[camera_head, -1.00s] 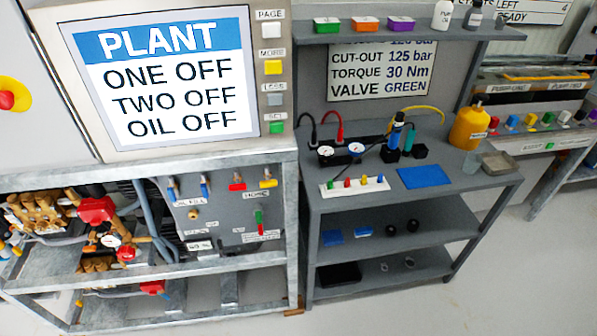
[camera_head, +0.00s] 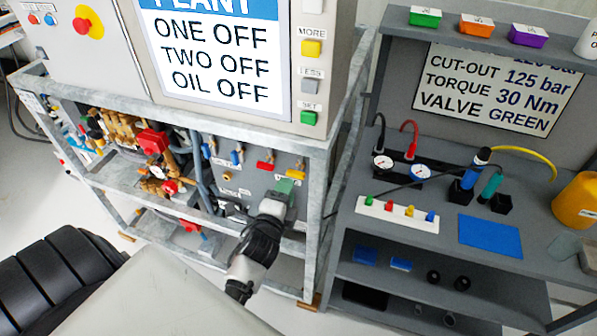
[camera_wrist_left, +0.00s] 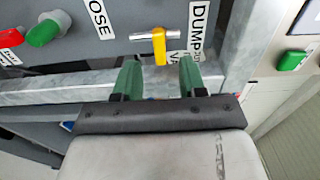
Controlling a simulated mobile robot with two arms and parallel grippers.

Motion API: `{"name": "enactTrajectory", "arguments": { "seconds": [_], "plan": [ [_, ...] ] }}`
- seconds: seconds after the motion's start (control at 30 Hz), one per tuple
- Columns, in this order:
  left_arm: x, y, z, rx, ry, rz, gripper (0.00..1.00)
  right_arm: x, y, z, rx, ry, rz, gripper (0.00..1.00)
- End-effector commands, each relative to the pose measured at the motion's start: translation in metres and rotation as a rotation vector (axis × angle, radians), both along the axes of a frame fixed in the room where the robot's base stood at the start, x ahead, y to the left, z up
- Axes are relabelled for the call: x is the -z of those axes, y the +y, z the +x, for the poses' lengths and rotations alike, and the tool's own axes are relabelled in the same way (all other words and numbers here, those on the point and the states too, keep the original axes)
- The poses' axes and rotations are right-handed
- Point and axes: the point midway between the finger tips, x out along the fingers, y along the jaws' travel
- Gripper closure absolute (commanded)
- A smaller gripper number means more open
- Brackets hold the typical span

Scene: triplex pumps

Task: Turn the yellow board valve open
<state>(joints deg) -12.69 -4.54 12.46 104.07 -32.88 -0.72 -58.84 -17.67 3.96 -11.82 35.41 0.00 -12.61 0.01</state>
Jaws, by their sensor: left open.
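The yellow board valve (camera_head: 300,163) is at the upper right of the grey valve board, partly behind my left gripper in the head view. In the left wrist view the yellow valve (camera_wrist_left: 160,46) shows as a yellow lever set across a silver pipe. My left gripper (camera_head: 286,184) is in front of the board, its green fingers toward the valve. In the left wrist view the gripper (camera_wrist_left: 158,62) is open, one finger on each side of the lever's free end. I cannot tell whether they touch it. My right gripper is not in view.
A red valve (camera_head: 265,166) and blue valves sit left of the yellow one. A galvanised frame rail (camera_wrist_left: 60,90) runs close under the fingers. The frame's post (camera_head: 318,215) stands just right of the gripper. A grey bench (camera_head: 385,180) with small parts stands further right.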

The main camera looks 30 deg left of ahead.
Motion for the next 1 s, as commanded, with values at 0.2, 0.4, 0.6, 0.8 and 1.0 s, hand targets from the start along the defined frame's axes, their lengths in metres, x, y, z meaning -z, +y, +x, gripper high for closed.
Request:
{"name": "enactTrajectory", "arguments": {
  "seconds": [0.2,0.4,0.6,0.8,1.0],
  "plan": [
    [-0.002,0.009,0.040,0.000,-0.001,0.000,0.58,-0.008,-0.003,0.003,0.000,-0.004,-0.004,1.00],
    [0.000,0.014,0.059,0.000,0.001,-0.002,0.58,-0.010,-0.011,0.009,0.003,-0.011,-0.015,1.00],
    [0.000,0.015,0.063,0.001,0.001,-0.002,0.58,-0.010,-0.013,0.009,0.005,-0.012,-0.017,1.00],
    [0.000,0.015,0.062,0.001,0.001,-0.002,0.68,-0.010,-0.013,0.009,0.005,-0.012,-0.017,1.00],
    [0.000,0.015,0.062,0.001,0.001,-0.002,0.98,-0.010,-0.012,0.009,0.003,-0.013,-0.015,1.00]
  ]
}}
